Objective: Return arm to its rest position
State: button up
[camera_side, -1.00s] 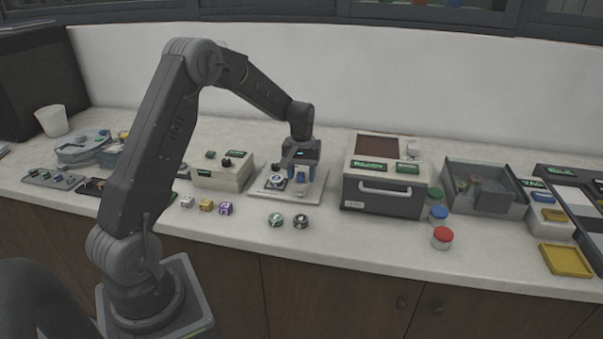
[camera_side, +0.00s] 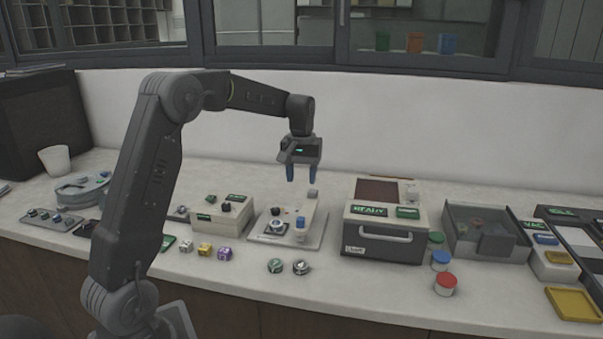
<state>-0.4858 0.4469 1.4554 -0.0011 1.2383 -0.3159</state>
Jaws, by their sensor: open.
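My gripper (camera_side: 304,174) points down with its two blue fingers apart, open and empty. It hangs in the air above the pale press plate (camera_side: 262,240), clear of everything below. On the plate stand a small light fixture with a blue part (camera_side: 300,223) and a round dark-and-white piece (camera_side: 277,227). My arm is bent high, reaching from the lower left over the bench.
A box with a front handle (camera_side: 385,236) stands right of the plate, and a beige control box (camera_side: 223,214) left. Two round pucks (camera_side: 288,267), small cubes (camera_side: 205,249) and coloured jars (camera_side: 444,284) lie in front. A grey bin (camera_side: 487,231) is farther right.

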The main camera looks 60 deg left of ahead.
jog(key=shift+r, duration=0.3)
jog(key=s+d+r+m+t, duration=0.2)
jog(key=s+d+r+m, duration=0.15)
jog(key=s+d, duration=0.5)
jog(key=s+d+r+m+t, duration=0.2)
jog(key=s+d+r+m, duration=0.15)
jog(key=s+d, duration=0.5)
jog(key=s+d+f+m+t, duration=0.1)
jog(key=s+d+f+m, duration=0.1)
jog(key=s+d, duration=0.3)
jog(key=shift+s+d+f+t, duration=0.35)
jog(key=shift+s+f, duration=0.2)
jog(key=shift+s, duration=0.45)
